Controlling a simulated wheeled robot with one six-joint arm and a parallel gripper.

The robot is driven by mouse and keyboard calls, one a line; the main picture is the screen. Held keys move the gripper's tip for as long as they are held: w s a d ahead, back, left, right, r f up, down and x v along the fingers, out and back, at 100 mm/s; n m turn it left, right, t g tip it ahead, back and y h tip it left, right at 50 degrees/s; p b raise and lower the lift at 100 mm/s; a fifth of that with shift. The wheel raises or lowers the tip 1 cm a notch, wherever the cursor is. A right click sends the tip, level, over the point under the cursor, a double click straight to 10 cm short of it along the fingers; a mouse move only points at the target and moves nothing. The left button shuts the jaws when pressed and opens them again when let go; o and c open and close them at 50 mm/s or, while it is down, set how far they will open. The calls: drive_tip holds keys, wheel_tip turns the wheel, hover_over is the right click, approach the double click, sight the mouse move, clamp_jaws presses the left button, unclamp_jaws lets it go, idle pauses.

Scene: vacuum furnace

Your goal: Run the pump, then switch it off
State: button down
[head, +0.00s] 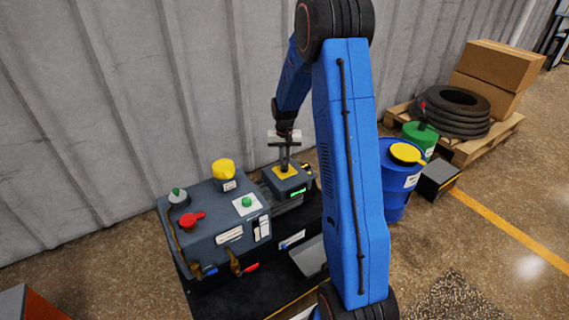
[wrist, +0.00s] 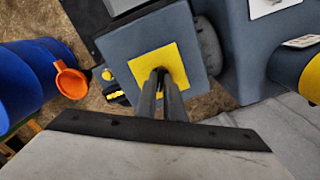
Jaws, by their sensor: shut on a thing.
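The pump (head: 296,190) is a blue-grey box with a yellow square plate (head: 279,175) on top and a lit green display (head: 299,192) on its front. My gripper (head: 285,168) points down onto this plate. In the wrist view, the fingers (wrist: 161,74) are close together over the yellow plate (wrist: 143,62), shut on the pump's switch. The switch itself is hidden by the fingertips, so its position cannot be told.
A blue drum (head: 395,190) stands to the right. A corrugated wall (head: 130,100) is close behind.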

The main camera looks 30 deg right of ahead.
idle(0.4)
drive_tip(key=c, duration=1.9)
unclamp_jaws()
drive_tip(key=shift+o, duration=0.2)
drive_tip(key=shift+r, duration=0.1)
wheel_tip(320, 180, up, 17)
drive_tip(key=shift+r, duration=0.1)
